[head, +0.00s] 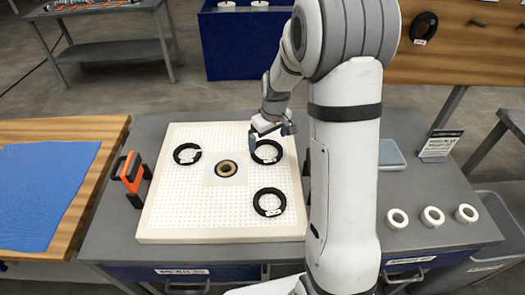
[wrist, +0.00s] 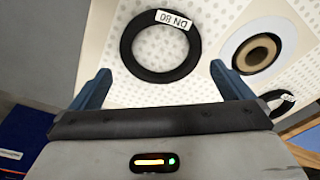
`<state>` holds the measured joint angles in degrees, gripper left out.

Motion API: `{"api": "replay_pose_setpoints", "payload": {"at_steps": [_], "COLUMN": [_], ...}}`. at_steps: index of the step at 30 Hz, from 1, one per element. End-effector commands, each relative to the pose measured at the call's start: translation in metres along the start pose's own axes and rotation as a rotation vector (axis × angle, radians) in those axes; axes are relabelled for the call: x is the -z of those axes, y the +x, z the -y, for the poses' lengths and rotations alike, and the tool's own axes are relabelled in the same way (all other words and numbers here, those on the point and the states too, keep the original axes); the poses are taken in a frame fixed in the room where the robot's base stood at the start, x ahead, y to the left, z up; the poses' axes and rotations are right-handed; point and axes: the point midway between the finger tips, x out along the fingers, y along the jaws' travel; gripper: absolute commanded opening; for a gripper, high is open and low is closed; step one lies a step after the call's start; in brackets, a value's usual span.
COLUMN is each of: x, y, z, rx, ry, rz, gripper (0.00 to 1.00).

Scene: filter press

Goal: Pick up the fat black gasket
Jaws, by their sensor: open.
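Several black ring gaskets show. Three lie flat on the white perforated plate: one at the back right (head: 278,154), one at the back left (head: 179,154) and one at the front right (head: 258,203). The head view is too small to tell which is fattest. My gripper (head: 270,139) is open and empty above the back right gasket, partly covering its far side. In the wrist view this gasket (wrist: 128,52), with a white "DN 80" label, lies whole just ahead of the blue fingertips, between their lines. No finger touches it that I can see. The back left gasket is partly hidden by the right finger.
A brown-rimmed port (head: 227,169) is in the plate's middle. An orange and black clamp-like object (head: 129,173) stands left of the plate. Several white rings (head: 397,219) lie on the right. Another black ring (head: 423,28) hangs on the brown board.

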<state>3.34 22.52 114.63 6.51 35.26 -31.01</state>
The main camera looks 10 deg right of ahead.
Motion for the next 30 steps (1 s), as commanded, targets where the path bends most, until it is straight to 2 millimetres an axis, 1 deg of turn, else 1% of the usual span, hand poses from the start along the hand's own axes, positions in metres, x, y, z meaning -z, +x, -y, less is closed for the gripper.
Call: {"api": "replay_pose_setpoints", "payload": {"at_steps": [3, 7, 11, 17, 27, 29, 30], "x": [-0.002, -0.002, -0.001, -0.002, -0.002, -0.002, -0.002], "y": [0.018, 0.036, 0.043, 0.043, 0.043, 0.043, 0.043], "z": [0.001, 0.001, 0.000, 0.000, -0.001, -0.001, -0.001], "rx": [0.002, 0.001, 0.000, 0.000, 0.000, 0.000, -0.001], "ry": [0.000, 0.001, 0.002, 0.002, 0.003, 0.003, 0.003], "rz": [0.005, 0.003, 0.000, 0.000, 0.000, 0.000, 0.000], "gripper": [1.00, 1.00, 1.00, 0.99, 0.71, 0.67, 0.67]}}
